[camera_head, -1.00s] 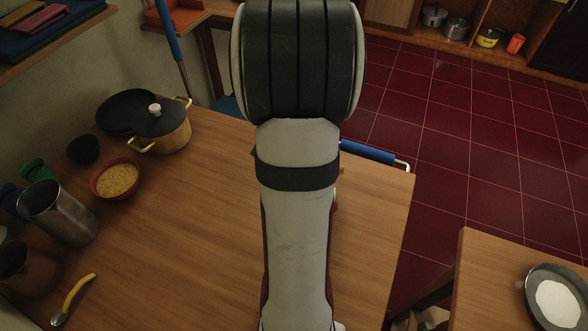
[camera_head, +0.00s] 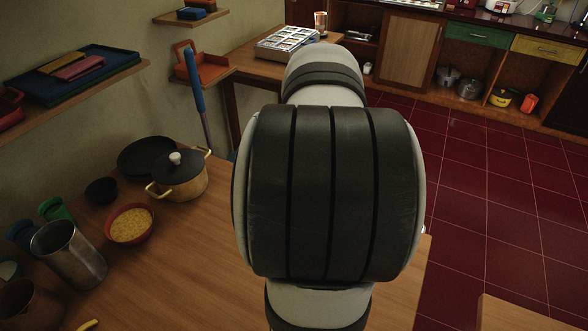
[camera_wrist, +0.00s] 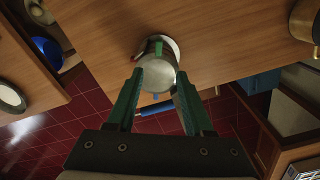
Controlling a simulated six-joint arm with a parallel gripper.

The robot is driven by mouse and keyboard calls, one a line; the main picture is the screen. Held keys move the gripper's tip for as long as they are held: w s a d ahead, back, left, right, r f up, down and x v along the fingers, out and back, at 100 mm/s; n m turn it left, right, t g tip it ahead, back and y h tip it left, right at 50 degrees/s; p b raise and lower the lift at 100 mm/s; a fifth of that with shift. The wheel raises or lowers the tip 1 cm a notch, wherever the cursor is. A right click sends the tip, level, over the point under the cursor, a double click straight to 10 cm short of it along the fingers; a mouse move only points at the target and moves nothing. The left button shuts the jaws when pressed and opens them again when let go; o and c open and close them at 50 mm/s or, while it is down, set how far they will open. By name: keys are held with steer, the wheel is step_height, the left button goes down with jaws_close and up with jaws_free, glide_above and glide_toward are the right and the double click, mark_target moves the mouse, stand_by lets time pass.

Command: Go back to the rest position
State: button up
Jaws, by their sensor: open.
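My gripper (camera_wrist: 158,84) shows in the wrist view with its two green fingers spread apart. A shiny round metal vessel (camera_wrist: 156,76) stands on the wooden table beyond the fingertips, lined up with the gap between them. A white rim shows behind it. I cannot tell from this view how far the fingertips are from the vessel. In the head view my own arm fills the middle and hides the gripper and that vessel.
At the left of the wooden table are a lidded pot (camera_head: 180,178), a dark pan (camera_head: 146,152), a red bowl of yellow grains (camera_head: 130,226) and a metal cup (camera_head: 72,252). A wall shelf (camera_head: 90,95) holds trays above. Red tiled floor (camera_head: 480,190) is open at right.

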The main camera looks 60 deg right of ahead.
steer(key=w+a+r+n, duration=0.1)
steer(key=w+a+n, duration=0.25)
steer(key=a, duration=0.45)
steer(key=w+a+n, duration=0.3)
steer(key=a+n, duration=0.2)
steer(key=a, duration=0.2)
steer(key=s+a+f+n, duration=0.1)
steer(key=s+a+n, duration=0.1)
steer(key=a, duration=0.4)
steer(key=s+a+f+n+y, duration=0.1)
steer(key=s+a+f+n, duration=0.1)
steer(key=a+n, duration=0.2)
steer(key=s+a+f+n, duration=0.2)
steer(key=s+a+n, duration=0.1)
steer(key=a, duration=0.6)
steer(key=shift+f+y, duration=0.25)
steer(key=shift+y, duration=0.15)
